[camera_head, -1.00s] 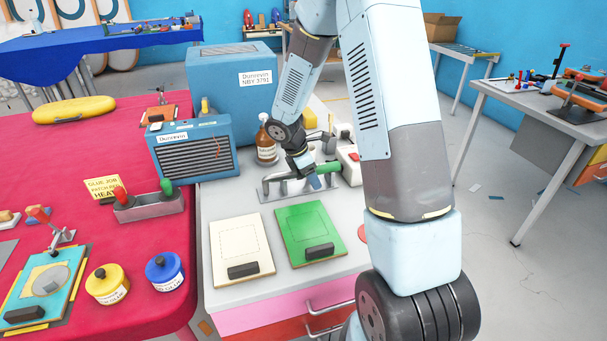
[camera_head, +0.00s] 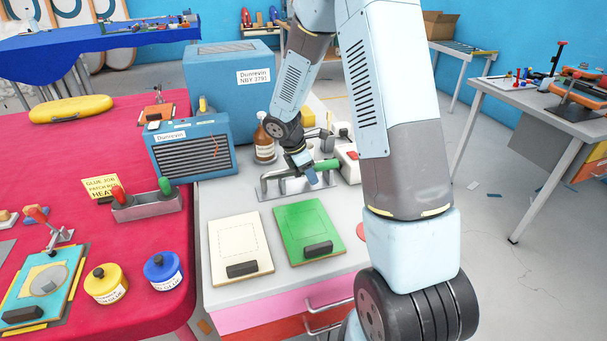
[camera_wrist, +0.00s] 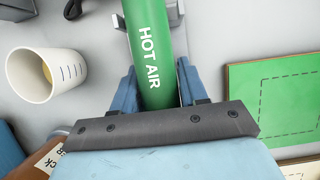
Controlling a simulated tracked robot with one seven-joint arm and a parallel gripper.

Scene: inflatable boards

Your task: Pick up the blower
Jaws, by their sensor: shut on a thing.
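The blower (camera_head: 327,164) is a green cylinder lying over a grey metal rack on the light grey worktop. In the wrist view the blower (camera_wrist: 153,45) shows the words HOT AIR and runs between my two blue fingers. My gripper (camera_wrist: 158,85) is shut on the green body, one finger on each side. In the head view my gripper (camera_head: 312,178) is low at the rack, and partly hides the blower. I cannot tell whether the blower is clear of the rack.
A brown bottle (camera_head: 265,140) and a blue heater box (camera_head: 195,150) stand behind and left. A green board (camera_head: 309,225) and a cream board (camera_head: 235,240) lie in front. A white cup (camera_wrist: 35,75) is beside the blower in the wrist view.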

